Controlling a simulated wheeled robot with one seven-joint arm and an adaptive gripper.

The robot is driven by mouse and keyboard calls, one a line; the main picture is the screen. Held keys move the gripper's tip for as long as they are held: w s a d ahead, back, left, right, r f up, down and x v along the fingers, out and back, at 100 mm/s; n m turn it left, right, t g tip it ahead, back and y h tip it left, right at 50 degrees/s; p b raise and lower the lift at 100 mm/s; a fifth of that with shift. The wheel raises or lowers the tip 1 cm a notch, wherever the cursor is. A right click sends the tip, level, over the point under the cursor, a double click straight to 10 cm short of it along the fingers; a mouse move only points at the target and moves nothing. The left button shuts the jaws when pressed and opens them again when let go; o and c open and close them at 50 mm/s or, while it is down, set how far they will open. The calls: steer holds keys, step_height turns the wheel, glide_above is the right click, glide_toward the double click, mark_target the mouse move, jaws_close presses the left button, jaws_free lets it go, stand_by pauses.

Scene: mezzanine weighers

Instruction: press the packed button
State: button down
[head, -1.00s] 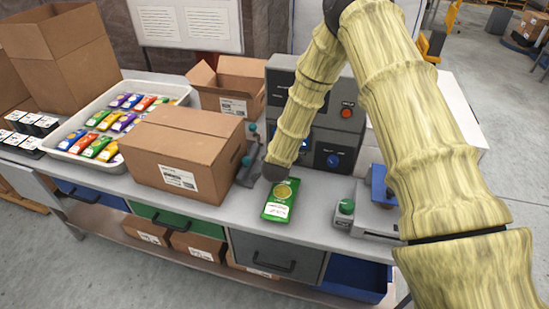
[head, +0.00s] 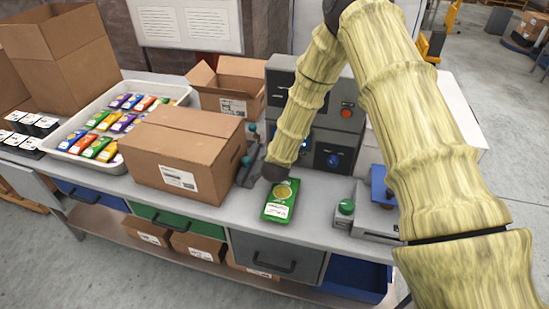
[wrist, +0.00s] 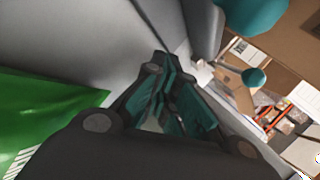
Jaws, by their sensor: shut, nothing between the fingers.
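A grey control cabinet (head: 350,88) stands at the back of the bench, with a red button (head: 347,113) and a blue knob (head: 333,160) on its front. A small box with a green button (head: 346,206) sits on the bench to the right of the green packet. I cannot read which one is labelled packed. My gripper (wrist: 165,88) is shut and empty, with teal pads together in the wrist view. In the head view its dark end is just above the back edge of the green packet (head: 281,201), and my arm hides part of the cabinet.
A closed carton (head: 182,150) and teal-knobbed levers (head: 247,160) stand left of my gripper. Further left is a white tray (head: 83,116) of colourful packets. A scale with a blue top (head: 381,184) stands right. Bare bench lies between packet and green button.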

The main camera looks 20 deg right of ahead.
steer(key=shift+w+d, duration=0.1)
steer(key=shift+w, duration=0.05)
steer(key=shift+w+d, duration=0.1)
steer(key=shift+w, duration=0.05)
stand_by(0.4)
steer(key=shift+w+d+b, duration=0.25)
steer(key=shift+w+b, duration=0.1)
steer(key=shift+b, duration=0.05)
stand_by(0.8)
steer(key=shift+s, duration=0.1)
stand_by(0.3)
steer(key=shift+s+a, duration=0.5)
steer(key=shift+s, duration=0.1)
steer(key=shift+s+a, duration=0.7)
steer(key=shift+s, duration=0.35)
steer(key=shift+s+a, duration=0.7)
steer(key=shift+s, duration=0.35)
